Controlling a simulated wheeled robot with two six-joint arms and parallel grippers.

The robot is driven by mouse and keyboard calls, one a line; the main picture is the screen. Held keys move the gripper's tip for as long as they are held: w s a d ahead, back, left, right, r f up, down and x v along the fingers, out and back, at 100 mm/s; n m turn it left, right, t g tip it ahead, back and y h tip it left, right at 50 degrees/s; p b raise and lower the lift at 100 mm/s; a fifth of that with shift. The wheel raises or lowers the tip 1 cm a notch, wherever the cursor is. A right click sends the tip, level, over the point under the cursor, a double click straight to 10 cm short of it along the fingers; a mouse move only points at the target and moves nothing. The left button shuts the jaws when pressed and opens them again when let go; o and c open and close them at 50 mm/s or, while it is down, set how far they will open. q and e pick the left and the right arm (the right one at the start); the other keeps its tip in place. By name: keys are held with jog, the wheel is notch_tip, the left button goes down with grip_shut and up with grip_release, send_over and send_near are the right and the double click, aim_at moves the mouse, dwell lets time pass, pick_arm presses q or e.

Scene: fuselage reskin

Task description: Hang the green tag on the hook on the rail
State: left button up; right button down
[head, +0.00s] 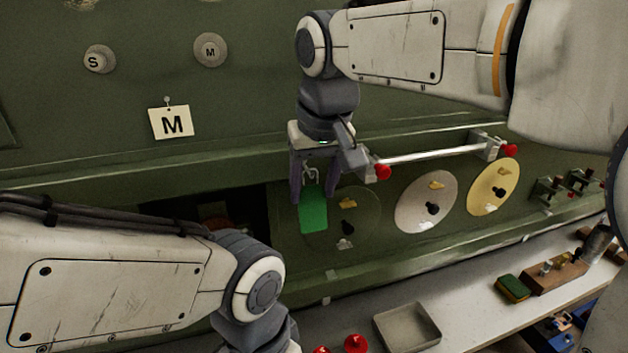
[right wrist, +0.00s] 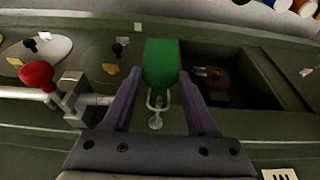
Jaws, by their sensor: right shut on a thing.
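The green tag (head: 313,211) hangs below my right gripper (head: 313,194), in front of the green panel. In the right wrist view the tag (right wrist: 162,64) sits between the fingertips of that gripper (right wrist: 162,78), which is shut on it. A small bright metal hook or loop (head: 311,173) shows between the fingers above the tag, and also in the right wrist view (right wrist: 156,108). I cannot tell whether it belongs to the tag or the rail, or whether they touch. My left arm enters at lower left; its gripper is out of view.
A silver bar (head: 432,155) with red knobs runs right beside my right gripper. A cream M tag (head: 171,123) hangs at left. A dark opening (head: 262,215) lies left of the green tag. White (head: 411,212) and yellow (head: 484,198) discs are right. A grey tray (head: 405,328) stands below.

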dwell(0.3)
jog(key=shift+c, duration=0.6)
grip_release()
